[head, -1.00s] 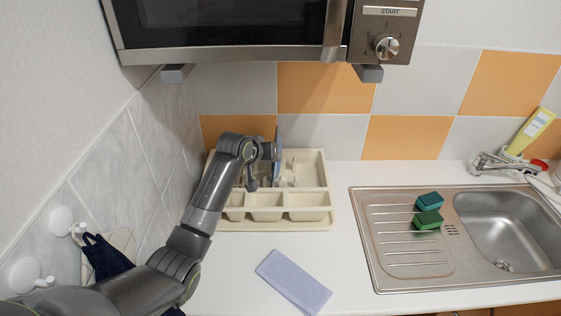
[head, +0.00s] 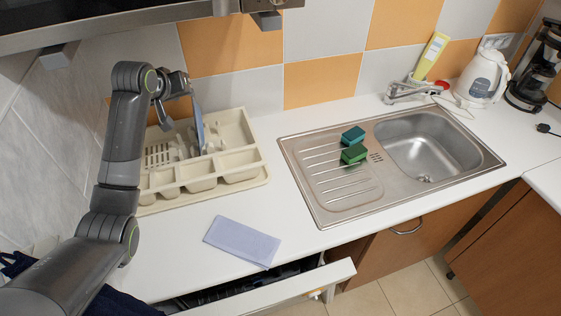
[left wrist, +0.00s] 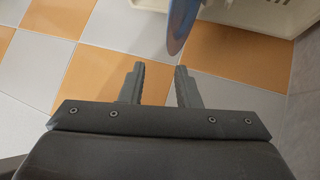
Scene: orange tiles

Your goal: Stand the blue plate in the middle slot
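The blue plate (head: 199,128) stands upright, seen nearly edge-on, in the slotted back part of the cream dish rack (head: 258,176). I cannot tell for sure which slot it is in. My left gripper (head: 184,84) is above and just left of the plate's upper edge. In the left wrist view, my left gripper (left wrist: 158,68) has its two fingers apart with nothing between them. The plate (left wrist: 181,24) shows there beyond the fingertips, apart from them, with the rack's edge (left wrist: 262,20) near it. My right gripper is out of view.
A lilac cloth (head: 242,241) lies on the white counter. Two green sponges (head: 353,145) lie on the drainer of the steel sink (head: 320,190). A microwave (head: 120,15) hangs above the rack. A drawer (head: 290,290) stands open below the counter.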

